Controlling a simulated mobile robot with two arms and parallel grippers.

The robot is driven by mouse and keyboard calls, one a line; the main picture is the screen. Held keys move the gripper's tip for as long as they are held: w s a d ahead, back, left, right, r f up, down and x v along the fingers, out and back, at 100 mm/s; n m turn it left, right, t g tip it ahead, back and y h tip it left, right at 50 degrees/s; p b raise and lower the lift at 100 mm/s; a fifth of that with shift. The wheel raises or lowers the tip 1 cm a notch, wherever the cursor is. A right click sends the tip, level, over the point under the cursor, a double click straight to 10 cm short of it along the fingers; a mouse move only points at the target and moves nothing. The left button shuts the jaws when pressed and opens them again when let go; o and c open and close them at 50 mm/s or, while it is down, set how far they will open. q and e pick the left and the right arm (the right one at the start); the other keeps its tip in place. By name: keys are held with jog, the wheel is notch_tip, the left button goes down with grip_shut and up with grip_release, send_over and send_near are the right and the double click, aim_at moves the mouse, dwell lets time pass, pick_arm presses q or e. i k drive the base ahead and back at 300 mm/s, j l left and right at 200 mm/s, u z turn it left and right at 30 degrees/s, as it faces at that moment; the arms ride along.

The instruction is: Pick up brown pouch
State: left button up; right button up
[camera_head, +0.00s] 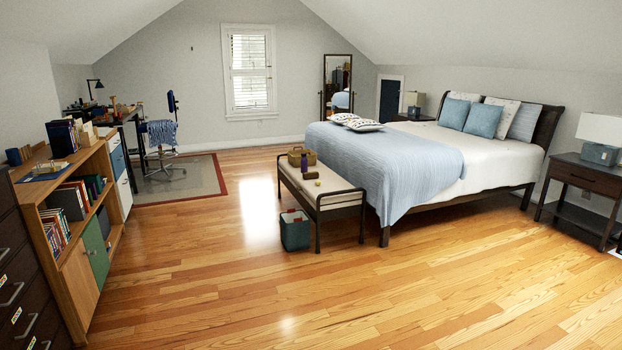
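A small dark brown item (310,175), possibly the brown pouch, lies on the pale cushion of the bench (325,190) at the foot of the bed. It is too small to tell for sure what it is. Just behind it stand a dark purple bottle-like item (304,162) and a tan basket (296,158). A tiny yellowish item (318,184) lies in front of it. Neither of my grippers is in view.
A dark bin (295,232) stands on the floor by the bench's front left leg. The bed (400,165) fills the space behind and right of the bench. A bookcase (75,225) lines the left side. The wooden floor (330,300) in front is clear.

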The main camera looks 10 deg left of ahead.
aim_at(315, 174)
jog(key=i+j+u, duration=0.4)
jog(key=i, duration=0.25)
jog(key=i+j+u, duration=0.35)
jog(key=i, duration=0.65)
jog(key=i+u, duration=0.3)
jog(key=i, duration=0.7)
jog(key=i+z, duration=0.1)
jog(key=i, duration=1.05)
jog(key=i+j, duration=0.15)
jog(key=i, duration=0.95)
jog(key=i+z, duration=0.25)
jog(key=i, duration=0.3)
jog(key=i+z, duration=0.2)
jog(key=i, duration=0.35)
jog(key=i+j+z, duration=0.25)
jog(key=i, duration=0.3)
